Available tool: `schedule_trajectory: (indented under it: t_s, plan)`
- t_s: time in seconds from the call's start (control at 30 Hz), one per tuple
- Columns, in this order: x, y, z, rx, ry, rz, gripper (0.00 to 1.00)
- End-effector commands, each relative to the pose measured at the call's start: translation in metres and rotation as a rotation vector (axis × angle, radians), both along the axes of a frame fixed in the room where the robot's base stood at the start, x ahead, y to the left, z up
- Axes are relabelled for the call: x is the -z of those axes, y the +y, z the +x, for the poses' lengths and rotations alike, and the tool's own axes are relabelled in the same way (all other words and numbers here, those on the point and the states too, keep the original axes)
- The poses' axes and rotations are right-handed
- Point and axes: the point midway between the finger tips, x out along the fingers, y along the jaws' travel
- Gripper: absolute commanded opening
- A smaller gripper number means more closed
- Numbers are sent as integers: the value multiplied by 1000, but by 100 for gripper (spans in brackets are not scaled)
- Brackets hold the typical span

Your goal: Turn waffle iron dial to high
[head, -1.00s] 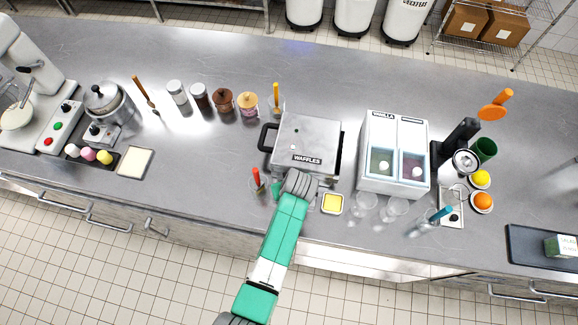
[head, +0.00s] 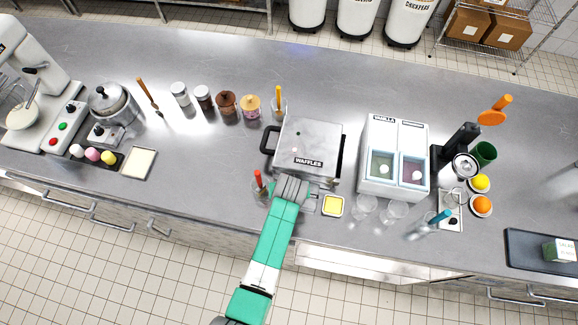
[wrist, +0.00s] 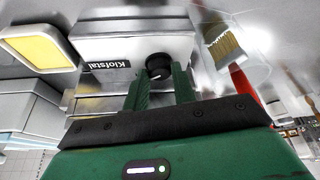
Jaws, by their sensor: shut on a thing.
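The waffle iron (head: 308,140) stands on the counter with its lid down, its "WAFFLES" label toward me. In the wrist view its front panel (wrist: 120,45) carries a "Klofstal" label and a round black dial (wrist: 159,66) with a light pointer mark. My gripper (wrist: 160,80) is at this panel with its green fingers on either side of the dial, shut on it. The dial's markings are not readable. In the head view my gripper (head: 291,186) is at the iron's front edge, and my wrist hides the dial.
A yellow-filled square dish (head: 333,205) is just right of my wrist. A glass with a red-handled brush (head: 259,180) is close on the left. Glasses (head: 365,206) and a vanilla dispenser (head: 396,150) stand further right. The counter front left of the brush is clear.

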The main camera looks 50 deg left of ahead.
Motion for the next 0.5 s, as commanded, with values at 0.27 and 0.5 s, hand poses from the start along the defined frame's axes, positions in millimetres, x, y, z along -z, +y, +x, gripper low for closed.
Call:
schedule_trajectory:
  t_s: [0.27,0.5]
  plan:
    - [1,0,0,0,1,0,47]
    - [-5,-2,-1,0,-1,1,47]
